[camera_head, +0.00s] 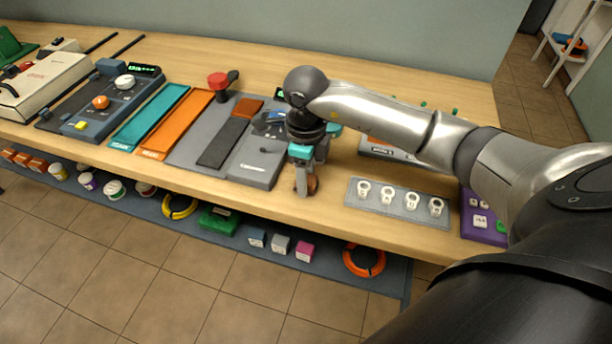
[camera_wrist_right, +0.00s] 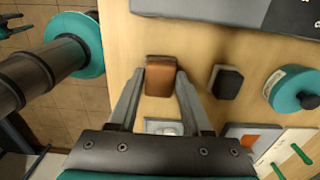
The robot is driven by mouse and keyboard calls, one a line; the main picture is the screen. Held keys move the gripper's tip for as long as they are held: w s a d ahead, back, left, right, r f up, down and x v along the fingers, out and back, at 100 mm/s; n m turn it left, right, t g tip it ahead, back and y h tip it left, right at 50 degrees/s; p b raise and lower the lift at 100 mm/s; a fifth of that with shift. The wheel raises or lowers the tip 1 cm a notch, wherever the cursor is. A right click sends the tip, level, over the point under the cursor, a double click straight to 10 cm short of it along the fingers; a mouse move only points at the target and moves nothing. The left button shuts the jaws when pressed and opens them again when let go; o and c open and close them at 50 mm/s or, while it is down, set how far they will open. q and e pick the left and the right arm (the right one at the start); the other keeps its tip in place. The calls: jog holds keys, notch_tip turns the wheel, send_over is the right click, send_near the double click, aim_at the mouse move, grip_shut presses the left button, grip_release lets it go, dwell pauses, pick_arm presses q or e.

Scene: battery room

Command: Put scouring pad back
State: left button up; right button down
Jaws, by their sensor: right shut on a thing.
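A small brown block, which looks like the scouring pad (camera_wrist_right: 160,77), is between the fingers of my right gripper (camera_wrist_right: 158,80). In the head view the right gripper (camera_head: 307,186) points down near the table's front edge, just right of the grey station (camera_head: 255,168). It is shut on the brown pad, of which a little shows at the fingertips (camera_head: 313,184). I cannot tell whether the pad touches the table. The grey station carries a dark strip (camera_head: 222,144) and a rust-brown block (camera_head: 248,108). The left gripper is not in view.
A grey holder (camera_head: 398,208) with several white rings stands right of the gripper. Orange (camera_head: 178,125) and teal (camera_head: 150,118) trays lie left. A dark block (camera_wrist_right: 227,82) and a teal round thing (camera_wrist_right: 292,88) are near the pad. A lower shelf holds several small items.

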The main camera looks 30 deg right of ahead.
jog(key=shift+f, duration=0.15)
jog(key=shift+c, duration=1.7)
grip_release()
jog(key=shift+r, duration=0.4)
notch_tip(320, 180, up, 12)
jog(key=p, duration=0.1)
jog(key=shift+f+p, duration=0.2)
jog(key=shift+p, duration=0.1)
